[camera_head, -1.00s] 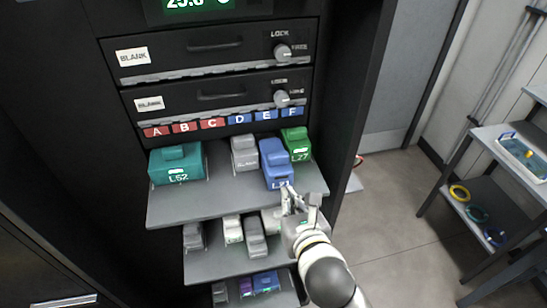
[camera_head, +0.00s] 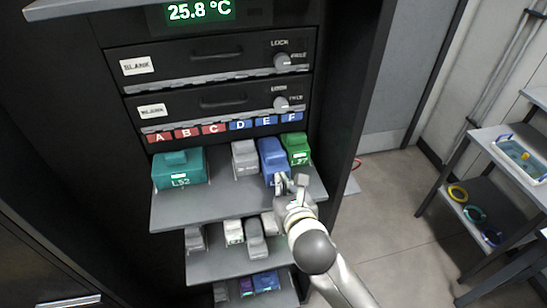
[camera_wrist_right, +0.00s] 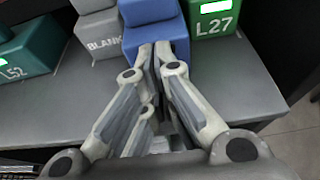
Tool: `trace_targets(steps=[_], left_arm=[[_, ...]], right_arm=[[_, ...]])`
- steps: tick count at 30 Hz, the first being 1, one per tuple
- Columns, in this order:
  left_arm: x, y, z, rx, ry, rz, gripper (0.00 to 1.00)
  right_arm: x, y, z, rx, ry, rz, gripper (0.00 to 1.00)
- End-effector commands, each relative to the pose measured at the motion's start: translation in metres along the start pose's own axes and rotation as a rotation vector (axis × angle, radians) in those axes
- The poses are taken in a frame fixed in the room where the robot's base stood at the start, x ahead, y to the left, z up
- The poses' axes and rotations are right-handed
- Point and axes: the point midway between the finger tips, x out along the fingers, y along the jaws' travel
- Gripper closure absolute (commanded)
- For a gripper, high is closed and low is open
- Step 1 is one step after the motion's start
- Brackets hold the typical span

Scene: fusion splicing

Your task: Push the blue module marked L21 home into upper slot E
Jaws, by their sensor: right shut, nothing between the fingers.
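The blue module (camera_head: 271,155) stands on the upper shelf below label E (camera_head: 265,121), between a grey module and a green one. It also shows in the right wrist view (camera_wrist_right: 150,12). Its front marking is hidden behind my gripper. My right gripper (camera_head: 283,180) is shut and empty, with its fingertips at the front face of the blue module. The fingertips (camera_wrist_right: 162,48) look to be touching that face or very close to it. The slot's back end is hidden behind the module. My left gripper is not in view.
A teal module L52 (camera_head: 180,170), a grey blank module (camera_head: 245,157) and a green module L27 (camera_head: 296,148) share the upper shelf (camera_head: 222,203). Blank drawers with knobs are above. A lower shelf (camera_head: 215,268) holds more modules. Open floor lies to the right.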

Motion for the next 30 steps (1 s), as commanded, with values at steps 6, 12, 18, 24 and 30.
trace_targets(steps=[6, 12, 18, 24, 30], left_arm=[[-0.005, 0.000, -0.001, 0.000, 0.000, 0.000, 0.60], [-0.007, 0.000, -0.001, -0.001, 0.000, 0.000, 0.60], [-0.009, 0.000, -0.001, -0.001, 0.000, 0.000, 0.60], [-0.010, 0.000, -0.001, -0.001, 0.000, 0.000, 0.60], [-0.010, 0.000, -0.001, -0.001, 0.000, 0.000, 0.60]], right_arm=[[0.013, 0.000, 0.006, -0.001, 0.000, -0.001, 1.00], [0.024, 0.000, 0.010, -0.002, -0.001, 0.000, 1.00], [0.035, 0.000, 0.014, -0.001, 0.000, -0.001, 1.00], [0.047, 0.000, 0.018, 0.000, 0.000, 0.000, 1.00], [0.048, 0.000, 0.017, 0.000, 0.002, 0.000, 1.00]])
